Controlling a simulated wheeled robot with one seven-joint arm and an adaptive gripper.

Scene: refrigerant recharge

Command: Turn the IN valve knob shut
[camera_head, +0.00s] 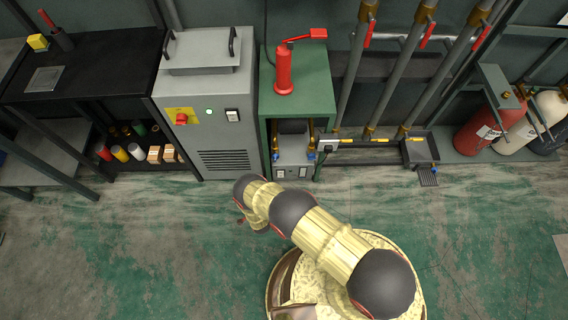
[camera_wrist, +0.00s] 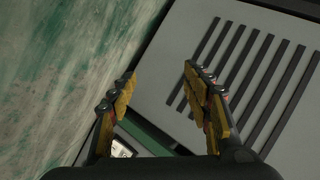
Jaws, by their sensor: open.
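Two small blue valve knobs show in the head view on the grey unit (camera_head: 294,172) inside the green stand: a left knob (camera_head: 276,157) and a right knob (camera_head: 311,155). Their labels are too small to read, so I cannot tell which is IN. My gripper (camera_wrist: 160,76) is open with nothing between its fingers in the wrist view. It faces the slotted front of the grey cabinet (camera_wrist: 235,28), with a green edge (camera_wrist: 150,135) below. No valve knob is clear in the wrist view. In the head view my arm hides most of the gripper, low in front of the cabinet.
The grey cabinet (camera_head: 207,105) stands left of the green stand (camera_head: 296,70), which carries a red hand pump (camera_head: 284,72). Pipes with red levers (camera_head: 370,35) stand to the right, by a red cylinder (camera_head: 487,128). The green floor (camera_head: 150,230) in front is clear.

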